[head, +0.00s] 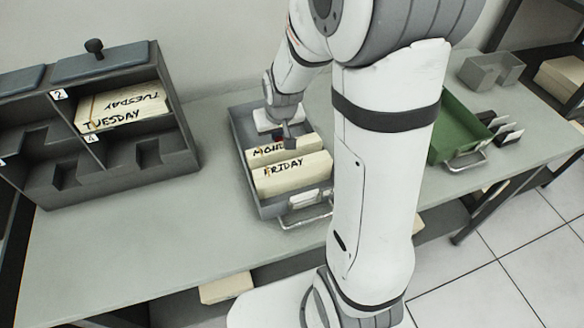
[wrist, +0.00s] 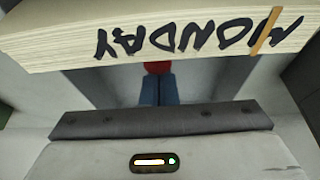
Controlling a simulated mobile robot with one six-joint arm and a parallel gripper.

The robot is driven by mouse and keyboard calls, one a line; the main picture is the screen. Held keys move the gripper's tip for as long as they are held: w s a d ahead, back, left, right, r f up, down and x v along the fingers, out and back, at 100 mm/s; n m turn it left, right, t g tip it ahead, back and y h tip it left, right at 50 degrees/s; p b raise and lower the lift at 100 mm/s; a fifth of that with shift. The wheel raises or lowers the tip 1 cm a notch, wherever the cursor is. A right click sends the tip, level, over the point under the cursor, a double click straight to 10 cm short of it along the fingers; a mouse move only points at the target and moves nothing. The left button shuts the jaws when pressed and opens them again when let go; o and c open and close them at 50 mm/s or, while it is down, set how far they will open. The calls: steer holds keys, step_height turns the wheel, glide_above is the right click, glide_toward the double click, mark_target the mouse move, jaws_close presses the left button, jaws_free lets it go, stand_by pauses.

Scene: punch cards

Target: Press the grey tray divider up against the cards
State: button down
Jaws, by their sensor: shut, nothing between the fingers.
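The grey tray (head: 240,165) stands on the bench and holds upright cream card decks. The MONDAY deck (head: 262,158) stands behind the FRIDAY deck (head: 292,178) in the head view. The MONDAY deck also fills the top of the wrist view (wrist: 60,50). My gripper (head: 290,143) points down into the tray, just behind the MONDAY deck. In the wrist view its blue, red-tipped fingers (wrist: 157,75) are together, close to the deck; I cannot tell whether they touch it. They hold nothing. I cannot make out the divider for sure in either view.
A dark rack (head: 60,195) at left holds TUESDAY cards (head: 120,108) in one compartment. A green tray (head: 462,125) with a wire handle sits at right, partly behind my arm. The bench (head: 130,255) is clear between the rack and the grey tray.

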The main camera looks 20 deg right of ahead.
mark_target(287, 154)
steer(key=shift+s+d+b, duration=0.1)
steer(key=shift+s+b, duration=0.25)
steer(key=shift+s, duration=3.7)
steer(key=shift+w, duration=0.1)
steer(key=shift+r, duration=0.3)
steer(key=p+v, duration=0.6)
steer(key=v, duration=0.2)
steer(key=shift+r, duration=0.2)
